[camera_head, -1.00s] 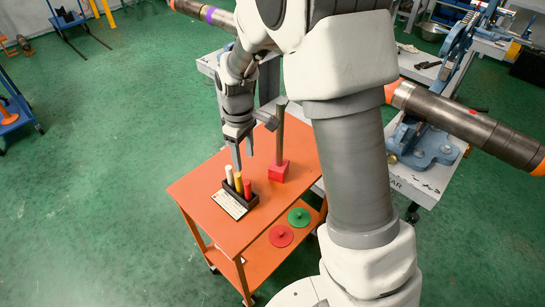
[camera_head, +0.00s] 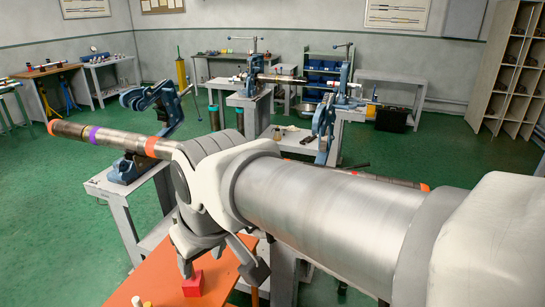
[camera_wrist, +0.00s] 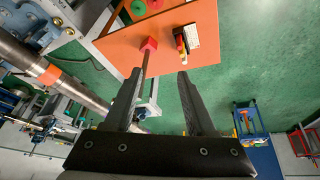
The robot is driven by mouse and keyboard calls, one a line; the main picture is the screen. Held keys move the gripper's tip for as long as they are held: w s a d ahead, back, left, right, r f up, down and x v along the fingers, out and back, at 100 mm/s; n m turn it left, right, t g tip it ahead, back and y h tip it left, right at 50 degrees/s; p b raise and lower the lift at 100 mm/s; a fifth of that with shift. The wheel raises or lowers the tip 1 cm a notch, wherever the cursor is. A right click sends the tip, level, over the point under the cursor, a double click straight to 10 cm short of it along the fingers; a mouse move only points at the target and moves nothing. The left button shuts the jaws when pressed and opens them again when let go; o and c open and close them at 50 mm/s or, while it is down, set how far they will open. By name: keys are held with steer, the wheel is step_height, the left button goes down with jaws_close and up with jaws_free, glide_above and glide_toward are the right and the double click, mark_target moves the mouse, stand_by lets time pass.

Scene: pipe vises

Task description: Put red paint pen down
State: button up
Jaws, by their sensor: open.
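The pen holder (camera_wrist: 181,42) stands on the orange cart top (camera_wrist: 112,42) beside a white label card (camera_wrist: 194,36). Pens stand in it, but the red paint pen is too small to pick out surely in the wrist view. In the head view only a white pen top (camera_head: 137,300) and a yellow pen top (camera_head: 147,304) show at the bottom edge. My gripper (camera_wrist: 160,76) is open and empty, its fingers apart and well clear of the holder. In the head view my arm hides much of the cart.
A red block (camera_head: 193,284) stands on the cart near the holder; a post rises from it in the wrist view. A long pipe with orange and purple bands (camera_head: 105,138) lies behind my arm, near a blue vise (camera_head: 150,100). Green floor (camera_head: 60,200) is open at left.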

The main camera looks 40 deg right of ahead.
steer(key=shift+s+d+r+m+t, duration=0.15)
steer(key=shift+s+m, duration=0.1)
steer(key=shift+s, duration=0.35)
steer(key=shift+s+d+m+t, duration=0.1)
steer(key=shift+s+m, duration=0.1)
steer(key=shift+s, duration=0.4)
steer(key=shift+s+d+r+m+t, duration=0.15)
steer(key=shift+s+m, duration=0.1)
steer(key=shift+s, duration=0.35)
